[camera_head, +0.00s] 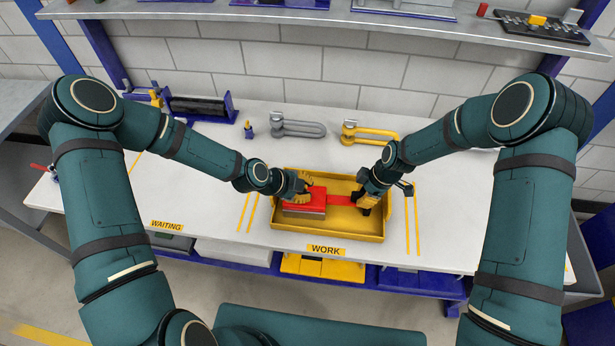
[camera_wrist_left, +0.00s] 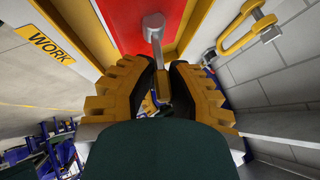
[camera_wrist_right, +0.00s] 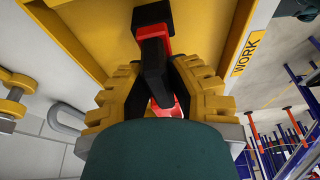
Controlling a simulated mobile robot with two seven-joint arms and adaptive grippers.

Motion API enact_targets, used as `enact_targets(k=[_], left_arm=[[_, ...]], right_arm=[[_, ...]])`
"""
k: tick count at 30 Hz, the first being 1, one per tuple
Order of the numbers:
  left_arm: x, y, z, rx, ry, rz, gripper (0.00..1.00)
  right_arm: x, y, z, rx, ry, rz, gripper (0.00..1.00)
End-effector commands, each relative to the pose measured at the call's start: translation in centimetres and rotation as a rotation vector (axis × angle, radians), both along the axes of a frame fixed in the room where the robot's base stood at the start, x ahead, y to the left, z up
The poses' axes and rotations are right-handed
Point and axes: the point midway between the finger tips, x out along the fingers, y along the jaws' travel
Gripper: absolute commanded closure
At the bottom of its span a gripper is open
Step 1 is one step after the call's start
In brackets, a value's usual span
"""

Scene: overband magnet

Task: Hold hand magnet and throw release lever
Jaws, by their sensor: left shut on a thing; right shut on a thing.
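The hand magnet (camera_head: 305,204), a red block with a grey lower edge, lies in the yellow tray (camera_head: 320,238) at the WORK label. A red bar (camera_head: 340,201) runs right from it. My left gripper (camera_head: 302,188) is over the block. In the left wrist view it is shut on a grey lever (camera_wrist_left: 154,38) on the red surface, likely the release lever; its lower end is partly hidden. My right gripper (camera_head: 364,198) is at the tray's right side. In the right wrist view it is shut on a red and black handle (camera_wrist_right: 153,50), partly hidden by the fingers.
A grey shackle (camera_head: 290,129) and a yellow shackle (camera_head: 370,133) lie behind the tray. A blue-framed fixture (camera_head: 200,106) stands at the back left. A shelf (camera_head: 320,14) crosses above the wall side.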

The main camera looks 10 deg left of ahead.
Motion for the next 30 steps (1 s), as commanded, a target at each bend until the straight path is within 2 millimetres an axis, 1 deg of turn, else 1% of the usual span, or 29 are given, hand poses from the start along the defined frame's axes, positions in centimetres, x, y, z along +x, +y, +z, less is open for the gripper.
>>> enact_targets(k=[1, 7, 19, 24, 25, 27, 30], left_arm=[[-0.31, 0.1, -0.17, -0.001, -0.017, 0.001, 1.0], [-0.62, 0.11, -0.27, -0.001, -0.096, 0.001, 1.0], [-0.69, 0.13, -0.32, -0.001, -0.114, 0.002, 1.0], [-1.1, 0.06, -0.5, -0.003, -0.179, -0.001, 1.0], [-0.99, 0.09, -0.45, -0.003, -0.178, 0.001, 0.72], [-0.96, 0.08, -0.43, -0.003, -0.177, 0.0, 0.52], [-0.95, 0.06, -0.41, -0.003, -0.177, 0.0, 0.52]], right_arm=[[0.06, -0.14, -0.01, -0.002, -0.001, -0.002, 1.0], [0.07, -0.14, -0.01, -0.001, -0.001, -0.002, 1.0], [0.08, -0.13, 0.0, -0.001, -0.001, -0.002, 1.0], [0.08, -0.13, 0.0, -0.001, -0.001, -0.002, 1.0], [0.08, -0.13, 0.0, -0.001, -0.001, -0.002, 1.0], [0.08, -0.11, 0.01, -0.001, -0.001, -0.002, 1.0], [0.07, -0.08, 0.02, -0.001, -0.002, -0.002, 1.0]])
